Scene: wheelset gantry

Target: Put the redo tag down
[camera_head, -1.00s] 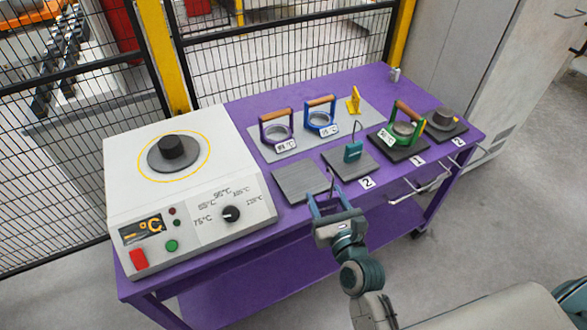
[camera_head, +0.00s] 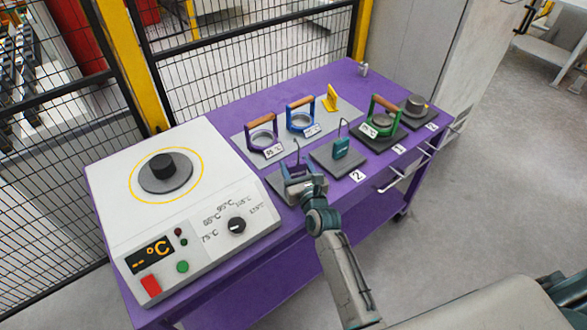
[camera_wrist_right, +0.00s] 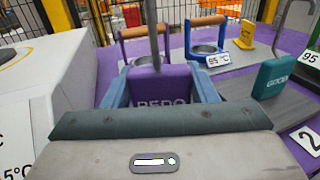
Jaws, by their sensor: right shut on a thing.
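The redo tag is a purple block with a thin upright metal rod. It shows in the right wrist view (camera_wrist_right: 160,84) with "REDO" partly visible on its front. My right gripper (camera_wrist_right: 161,76) is shut on it, one blue finger on each side. In the head view, my right gripper (camera_head: 303,178) is over the left grey plate (camera_head: 274,184) on the purple table (camera_head: 235,108). There the tag is mostly hidden by the gripper and only its rod stands out. I cannot tell whether the tag touches the plate. My left gripper is not in view.
A green "GOOD" tag (camera_head: 340,148) stands on the plate to the right. Purple-framed (camera_head: 262,134) and blue-framed (camera_head: 301,116) rings with wooden handles stand behind. A yellow piece (camera_head: 331,98) and a green-framed ring (camera_head: 382,118) are further right. A white heater (camera_head: 195,225) stands left.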

